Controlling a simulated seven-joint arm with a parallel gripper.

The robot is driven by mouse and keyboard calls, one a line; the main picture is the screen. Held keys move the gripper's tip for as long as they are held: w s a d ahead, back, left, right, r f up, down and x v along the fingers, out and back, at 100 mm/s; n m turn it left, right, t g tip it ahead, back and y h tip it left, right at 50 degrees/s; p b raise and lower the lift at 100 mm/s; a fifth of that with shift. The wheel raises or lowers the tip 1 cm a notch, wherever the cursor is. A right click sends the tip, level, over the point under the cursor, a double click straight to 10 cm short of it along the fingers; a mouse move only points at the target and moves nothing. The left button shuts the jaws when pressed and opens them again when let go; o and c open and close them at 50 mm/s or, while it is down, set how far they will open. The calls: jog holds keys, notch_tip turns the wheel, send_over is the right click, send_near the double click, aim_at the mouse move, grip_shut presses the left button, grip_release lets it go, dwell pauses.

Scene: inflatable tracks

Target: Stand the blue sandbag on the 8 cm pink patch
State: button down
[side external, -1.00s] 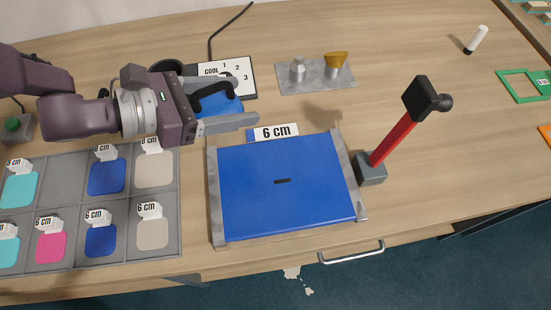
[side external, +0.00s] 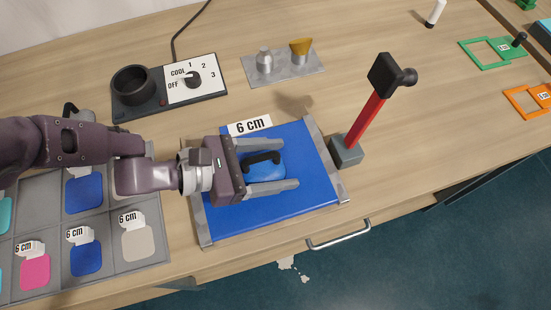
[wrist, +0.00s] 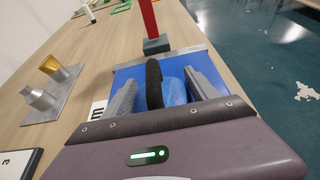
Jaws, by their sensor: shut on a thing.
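The blue sandbag (side external: 268,172) has a black handle (side external: 262,157). My gripper (side external: 290,164) has its two fingers on either side of the sandbag and is shut on it, over the large blue panel (side external: 230,205). Whether the bag touches the panel cannot be told. In the wrist view the bag (wrist: 174,92) and its dark handle show between the fingers (wrist: 163,85). A pink patch (side external: 35,272) lies in the grey tray at lower left, with a tag that seems to read 6 cm. No pink patch with an 8 cm tag can be made out.
The grey tray (side external: 113,266) also holds blue, beige and cyan patches; my arm covers part of it. A red-handled hammer (side external: 368,120) stands in a grey block right of the panel. A heater with a dial (side external: 195,78) and a metal plate (side external: 285,72) stand behind.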

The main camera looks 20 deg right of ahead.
aim_at(242, 167)
jog(key=shift+c, duration=1.2)
grip_release()
jog(key=shift+r, duration=0.15)
jog(key=v, duration=1.2)
